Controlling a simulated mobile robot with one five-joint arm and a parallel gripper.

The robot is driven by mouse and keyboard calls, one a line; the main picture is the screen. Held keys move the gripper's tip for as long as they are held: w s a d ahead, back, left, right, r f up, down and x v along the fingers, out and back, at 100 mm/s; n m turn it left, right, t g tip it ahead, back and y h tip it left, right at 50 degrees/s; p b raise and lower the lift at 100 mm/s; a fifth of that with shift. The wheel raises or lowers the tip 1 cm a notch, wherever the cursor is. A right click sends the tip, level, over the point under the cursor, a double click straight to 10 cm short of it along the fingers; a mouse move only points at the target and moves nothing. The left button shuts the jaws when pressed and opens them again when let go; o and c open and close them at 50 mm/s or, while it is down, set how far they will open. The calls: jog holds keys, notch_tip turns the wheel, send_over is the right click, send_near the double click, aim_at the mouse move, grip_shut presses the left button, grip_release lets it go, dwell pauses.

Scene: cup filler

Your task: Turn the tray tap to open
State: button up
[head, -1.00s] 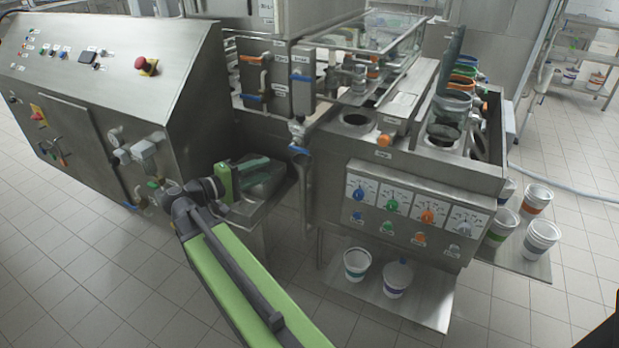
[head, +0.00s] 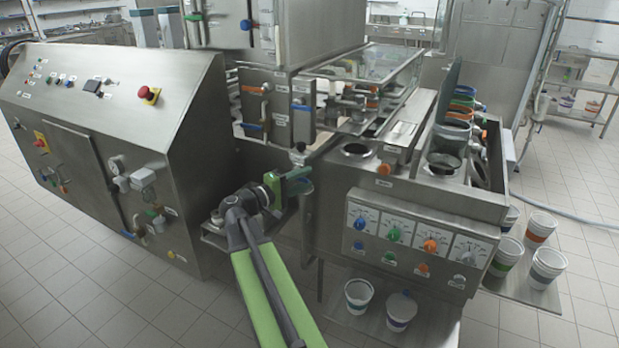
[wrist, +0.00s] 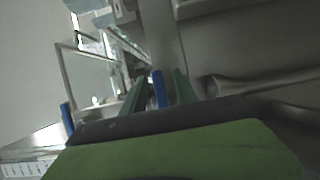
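The tap's metal body (head: 298,157) stands on the pipe in front of the filler, just above my gripper in the head view. My gripper (head: 296,182) is raised at the pipe and hides the tap's lower part and its handle there. In the wrist view a blue tap handle (wrist: 158,88) stands between the two green fingers of my gripper (wrist: 157,92), closer to the right finger. A gap shows left of the handle, so the fingers look open around it. Contact with the right finger cannot be told. No tray label is readable.
Another blue handle (wrist: 66,117) shows at the left of the wrist view. The control cabinet (head: 100,130) stands left of my arm, and the dial panel (head: 415,240) is close on the right. White cups (head: 359,294) stand on a low shelf below it.

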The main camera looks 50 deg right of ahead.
jog(key=shift+s+d, duration=0.15)
jog(key=shift+d, duration=1.05)
jog(key=shift+c, duration=0.2)
grip_shut()
